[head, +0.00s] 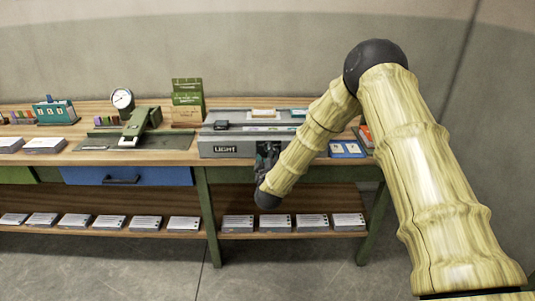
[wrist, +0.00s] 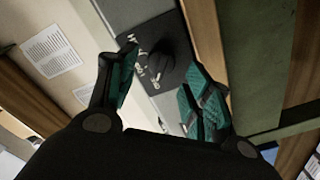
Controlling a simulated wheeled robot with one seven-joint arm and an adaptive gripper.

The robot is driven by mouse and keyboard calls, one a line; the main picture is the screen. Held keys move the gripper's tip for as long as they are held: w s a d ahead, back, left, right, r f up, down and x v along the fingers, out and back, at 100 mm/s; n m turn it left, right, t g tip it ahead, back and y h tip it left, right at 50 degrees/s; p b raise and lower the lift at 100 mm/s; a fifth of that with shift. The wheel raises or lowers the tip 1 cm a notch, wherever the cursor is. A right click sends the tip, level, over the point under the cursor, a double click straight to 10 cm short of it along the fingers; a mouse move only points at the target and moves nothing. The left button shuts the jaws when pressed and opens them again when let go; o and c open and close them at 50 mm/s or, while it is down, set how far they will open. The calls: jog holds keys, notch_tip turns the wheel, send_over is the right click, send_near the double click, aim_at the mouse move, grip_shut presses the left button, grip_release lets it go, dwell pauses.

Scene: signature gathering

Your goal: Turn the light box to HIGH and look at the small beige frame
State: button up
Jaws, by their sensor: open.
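The light box (head: 219,149) is a grey box with a dark "LIGHT" label on its front, on the wooden bench. In the wrist view its dial, a black knob (wrist: 157,66) on a dark plate with white lettering, lies between my fingertips. The lettering and the knob's setting are too small to read. My gripper (head: 266,155) is at the front right of the box and hides the dial in the head view. In the wrist view my gripper (wrist: 160,68) is open, its green-padded fingers on either side of the knob; contact cannot be told. A small beige piece (head: 264,113), perhaps the frame, lies on top of the box.
Paper stacks (head: 238,223) fill the lower shelf. The floor in front is clear.

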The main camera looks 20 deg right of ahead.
jog(key=shift+x, duration=0.85)
jog(key=c, duration=1)
jog(key=shift+m, duration=0.3)
jog(key=m+b, duration=0.3)
jog(key=m, duration=0.3)
jog(key=m+b, duration=0.3)
jog(key=m, duration=0.3)
jog(key=d+m+b, duration=0.1)
jog(key=m+b, duration=0.2)
jog(key=m, duration=0.4)
jog(key=shift+s+b, duration=0.1)
jog(key=shift+b, duration=0.25)
jog(key=shift+o, duration=0.2)
jog(key=shift+m, duration=0.3)
